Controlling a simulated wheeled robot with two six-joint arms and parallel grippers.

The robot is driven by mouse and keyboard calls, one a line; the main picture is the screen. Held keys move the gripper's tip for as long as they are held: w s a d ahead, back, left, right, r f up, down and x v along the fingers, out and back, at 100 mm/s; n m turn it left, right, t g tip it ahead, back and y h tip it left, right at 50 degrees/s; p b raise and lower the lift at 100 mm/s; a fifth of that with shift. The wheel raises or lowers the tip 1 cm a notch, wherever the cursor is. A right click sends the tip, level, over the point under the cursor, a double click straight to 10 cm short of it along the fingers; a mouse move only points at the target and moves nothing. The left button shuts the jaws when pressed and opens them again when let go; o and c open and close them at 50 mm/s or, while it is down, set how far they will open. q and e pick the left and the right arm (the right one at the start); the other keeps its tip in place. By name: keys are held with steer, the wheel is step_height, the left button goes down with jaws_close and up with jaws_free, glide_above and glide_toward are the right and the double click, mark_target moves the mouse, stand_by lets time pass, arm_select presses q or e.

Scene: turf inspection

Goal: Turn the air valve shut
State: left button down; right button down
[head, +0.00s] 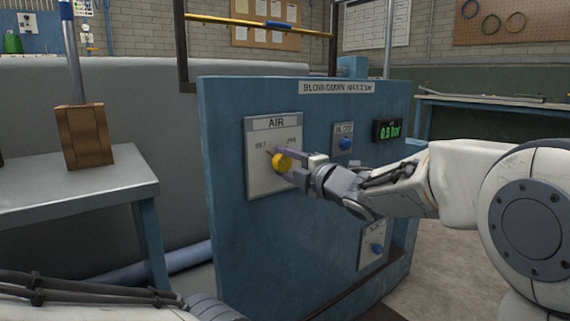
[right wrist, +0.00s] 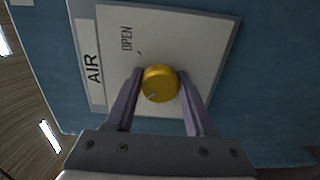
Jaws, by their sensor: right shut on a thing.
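The air valve is a round yellow knob (head: 283,162) on a pale plate (head: 258,185) headed AIR, on the front of a blue cabinet (head: 228,220). In the right wrist view the knob (right wrist: 160,84) sits between the two fingers of my right gripper (right wrist: 160,98), which is shut on it. A pale pointer mark on the knob points to the lower left in that view, away from the printed word OPEN (right wrist: 127,38). My right gripper (head: 290,163) reaches the knob from the right in the head view. My left gripper is not in view; only part of my left arm shows at the bottom left.
A green display (head: 388,130) reads about 0.5 bar. Blue knobs sit on smaller plates, one (head: 345,143) right of the air plate and one (head: 377,249) lower. A grey table (head: 110,185) with a brown block (head: 84,137) stands left of the cabinet.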

steer(key=shift+w+d+r, duration=0.1)
steer(key=shift+d+r, duration=0.15)
steer(key=shift+c, duration=1.3)
jaws_free()
steer(key=shift+f, duration=0.1)
steer(key=shift+a, duration=0.15)
steer(key=p+v, duration=0.3)
steer(key=v, duration=0.7)
steer(key=shift+s+d, duration=0.2)
steer(key=shift+s, duration=0.05)
